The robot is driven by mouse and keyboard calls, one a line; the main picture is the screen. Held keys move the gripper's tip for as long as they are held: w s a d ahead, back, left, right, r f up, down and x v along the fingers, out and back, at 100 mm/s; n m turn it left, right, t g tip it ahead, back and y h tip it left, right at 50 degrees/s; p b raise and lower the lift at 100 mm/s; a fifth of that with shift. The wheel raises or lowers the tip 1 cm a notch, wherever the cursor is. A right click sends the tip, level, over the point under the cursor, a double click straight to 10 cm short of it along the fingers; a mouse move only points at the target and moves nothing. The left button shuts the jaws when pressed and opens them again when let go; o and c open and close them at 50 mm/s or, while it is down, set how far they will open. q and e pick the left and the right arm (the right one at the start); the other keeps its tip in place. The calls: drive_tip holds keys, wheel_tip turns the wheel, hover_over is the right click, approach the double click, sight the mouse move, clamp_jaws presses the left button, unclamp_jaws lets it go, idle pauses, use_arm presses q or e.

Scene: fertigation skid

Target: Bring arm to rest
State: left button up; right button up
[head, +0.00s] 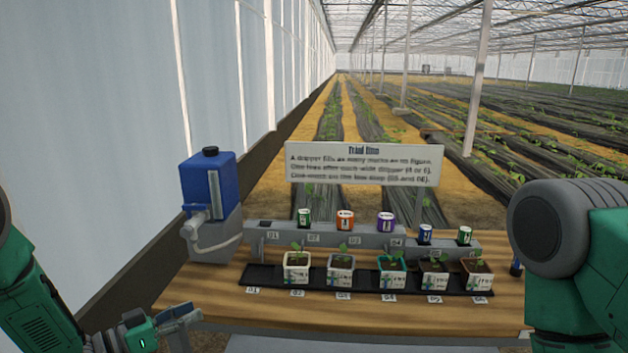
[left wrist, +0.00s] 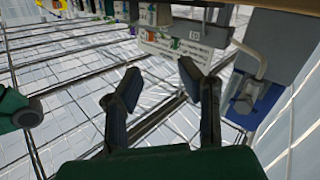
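My left gripper (head: 178,318) is low at the left in the head view, beside the near left corner of the wooden table (head: 200,285). In the left wrist view its two fingers (left wrist: 163,75) are spread apart with nothing between them. My right arm (head: 570,245) stands large at the right edge of the head view, and its gripper is out of the picture.
A blue tank (head: 208,180) with a tap stands at the table's left. Several potted seedlings sit in a black tray (head: 370,283) before a grey rail (head: 320,238) with coloured pieces: green, orange, purple, blue. A sign (head: 364,164) stands behind.

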use_arm(q)
drive_tip(key=s+d+f+n+g+y, duration=0.1)
drive_tip(key=s+f+n+g+y, duration=0.1)
drive_tip(key=s+f+y, duration=0.35)
drive_tip(key=s+d+f+n+g+y, duration=0.2)
drive_tip(key=s+f+n, duration=0.1)
drive_tip(key=s+f, duration=0.6)
drive_tip(key=s+a+f+g+y, duration=0.1)
drive_tip(key=s+a+g+y, duration=0.1)
drive_tip(key=s, duration=0.9)
drive_tip(key=s+a+f+g+y, duration=0.1)
drive_tip(key=s+g, duration=0.4)
drive_tip(key=s, duration=0.7)
drive_tip(key=shift+s+a+n+y, duration=0.25)
drive_tip(key=shift+a+n+y, duration=0.15)
drive_tip(key=shift+a+y, duration=0.55)
drive_tip(key=shift+d, duration=0.2)
